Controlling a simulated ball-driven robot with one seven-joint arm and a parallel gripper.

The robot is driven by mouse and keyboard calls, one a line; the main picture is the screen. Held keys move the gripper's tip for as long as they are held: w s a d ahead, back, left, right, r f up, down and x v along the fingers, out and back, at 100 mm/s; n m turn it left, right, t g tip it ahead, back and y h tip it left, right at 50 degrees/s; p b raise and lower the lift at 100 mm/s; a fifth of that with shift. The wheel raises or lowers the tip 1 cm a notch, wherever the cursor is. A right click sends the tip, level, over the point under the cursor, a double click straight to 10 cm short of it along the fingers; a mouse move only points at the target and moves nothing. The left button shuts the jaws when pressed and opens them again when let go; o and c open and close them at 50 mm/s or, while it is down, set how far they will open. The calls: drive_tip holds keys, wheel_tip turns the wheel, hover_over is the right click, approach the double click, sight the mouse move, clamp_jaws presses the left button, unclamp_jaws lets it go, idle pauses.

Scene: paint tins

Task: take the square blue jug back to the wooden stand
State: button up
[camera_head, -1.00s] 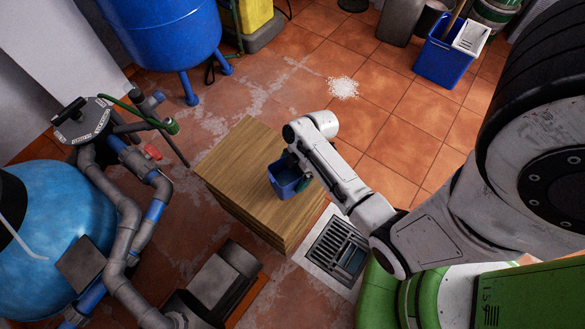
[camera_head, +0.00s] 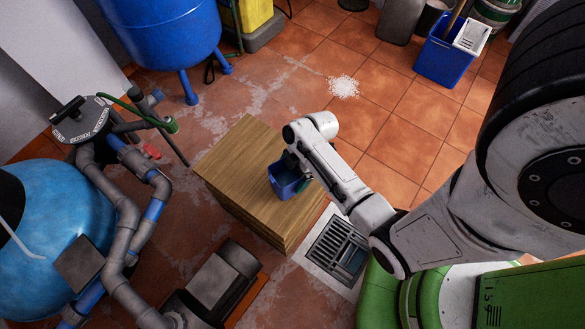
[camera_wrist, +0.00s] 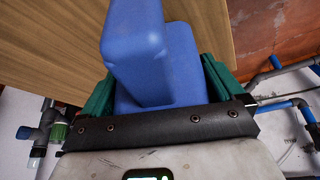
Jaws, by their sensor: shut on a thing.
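The square blue jug (camera_head: 287,178) is at the wooden stand (camera_head: 240,156), over the right part of its top in the head view. My gripper (camera_head: 300,172) is at the jug's right side. In the wrist view the jug (camera_wrist: 150,60) fills the middle, between the green fingers of my gripper (camera_wrist: 158,95), which are shut on it. The wooden top (camera_wrist: 50,35) lies behind the jug there. I cannot tell whether the jug's base touches the wood.
Grey and blue pipes (camera_head: 130,215) and a light blue tank (camera_head: 65,235) stand left of the stand. A floor drain grate (camera_head: 340,245) lies to its right. A white spill (camera_head: 343,87) and a blue bucket (camera_head: 443,62) are on the tiles beyond.

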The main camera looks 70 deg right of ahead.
drive_tip(key=shift+f, duration=0.25)
drive_tip(key=o, duration=1.1)
drive_tip(key=p+v, duration=0.1)
drive_tip(key=v, duration=0.9)
drive_tip(key=shift+s+d+r+p, duration=0.1)
drive_tip(key=shift+r+p, duration=0.2)
drive_tip(key=shift+r, duration=0.05)
drive_tip(key=s+a+r+m+g+h+p, duration=0.1)
drive_tip(key=s+a+r+m+h+p, duration=0.1)
drive_tip(key=a+r+m, duration=0.8)
drive_tip(key=a+r+h+p, duration=0.1)
drive_tip(key=a+r+p, duration=0.1)
drive_tip(key=a, duration=0.2)
drive_tip(key=shift+s+g+h+p, duration=0.3)
drive_tip(key=shift+g+h, duration=0.1)
